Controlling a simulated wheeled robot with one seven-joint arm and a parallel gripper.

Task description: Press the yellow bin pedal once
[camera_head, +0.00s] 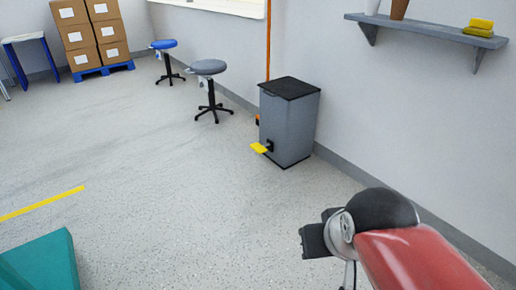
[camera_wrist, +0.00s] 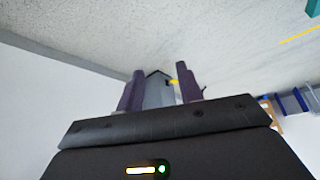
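The grey pedal bin (camera_head: 288,120) with a black lid stands on the floor against the right wall. Its yellow pedal (camera_head: 259,148) sticks out low from the side facing left in the head view. My gripper (camera_wrist: 160,85) is open, with a gap between the fingers and nothing held. The bin looks small there, so the gripper is well away from it. In the head view my fingertips cannot be made out.
A grey stool (camera_head: 208,68) and a blue stool (camera_head: 164,44) stand beyond the bin along the wall. Stacked boxes (camera_head: 92,32) are at the back left. A wall shelf (camera_head: 426,25) hangs at upper right. The floor left of the bin is clear.

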